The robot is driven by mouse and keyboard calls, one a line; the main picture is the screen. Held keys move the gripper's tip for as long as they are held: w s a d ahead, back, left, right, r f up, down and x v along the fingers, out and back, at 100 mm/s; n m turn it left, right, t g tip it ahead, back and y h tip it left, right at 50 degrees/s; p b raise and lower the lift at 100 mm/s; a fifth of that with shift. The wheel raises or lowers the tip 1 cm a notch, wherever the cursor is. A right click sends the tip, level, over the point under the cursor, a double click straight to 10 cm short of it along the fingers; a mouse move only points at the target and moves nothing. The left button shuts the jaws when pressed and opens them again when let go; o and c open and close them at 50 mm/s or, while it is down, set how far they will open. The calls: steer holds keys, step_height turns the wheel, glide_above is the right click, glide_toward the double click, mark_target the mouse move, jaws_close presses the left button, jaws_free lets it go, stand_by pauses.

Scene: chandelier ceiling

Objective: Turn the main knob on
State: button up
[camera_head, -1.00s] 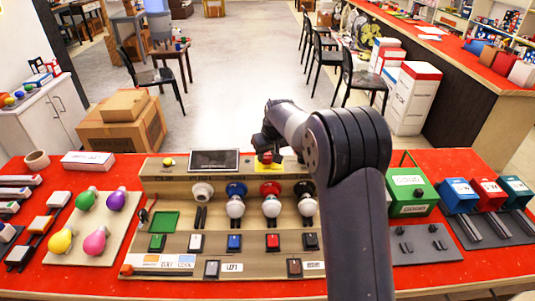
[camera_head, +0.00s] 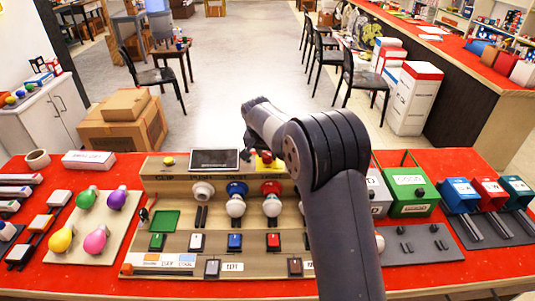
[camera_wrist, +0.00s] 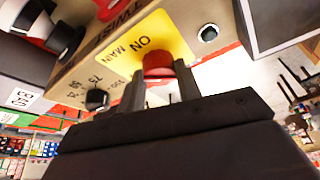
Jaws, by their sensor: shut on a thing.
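The main knob is red and sits on a yellow plate (camera_wrist: 150,35) marked "ON" and "MAIN", which appears inverted in the wrist view. In that view the red knob (camera_wrist: 159,65) lies between the two fingers of my gripper (camera_wrist: 158,88), which is shut on it. In the head view the red knob (camera_head: 267,156) shows at the top of the wooden panel (camera_head: 165,184), right of the dark screen (camera_head: 213,159). My arm reaches over the panel's right side and hides part of it. The knob's exact angle is unclear.
Below the knob are bulbs in coloured sockets, including a blue one (camera_head: 237,189), and a row of switches. Left is a board with coloured bulbs (camera_head: 97,225). Right are a green box (camera_head: 408,190) and blue and red boxes. The wrist view shows a black knob (camera_wrist: 97,99) close by.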

steer(key=m, duration=0.2)
steer(key=m+h, duration=0.1)
steer(key=m, duration=0.1)
steer(key=shift+w+a+m+g+h, duration=0.1)
steer(key=shift+a+m+g+h, duration=0.05)
steer(key=shift+m+g+h, duration=0.2)
steer(key=shift+w+r+m+g+h+p, duration=0.1)
steer(key=shift+m+g+h+p, duration=0.3)
steer(key=shift+m, duration=0.9)
steer(key=shift+m+g+h+p, duration=0.15)
steer(key=shift+m+g+p, duration=0.4)
steer(key=shift+m, duration=0.7)
steer(key=o, duration=1)
steer(key=shift+c, duration=0.2)
steer(key=v, duration=1)
steer(key=shift+a+r, duration=0.15)
steer(key=shift+r, duration=0.2)
steer(key=shift+f, duration=0.1)
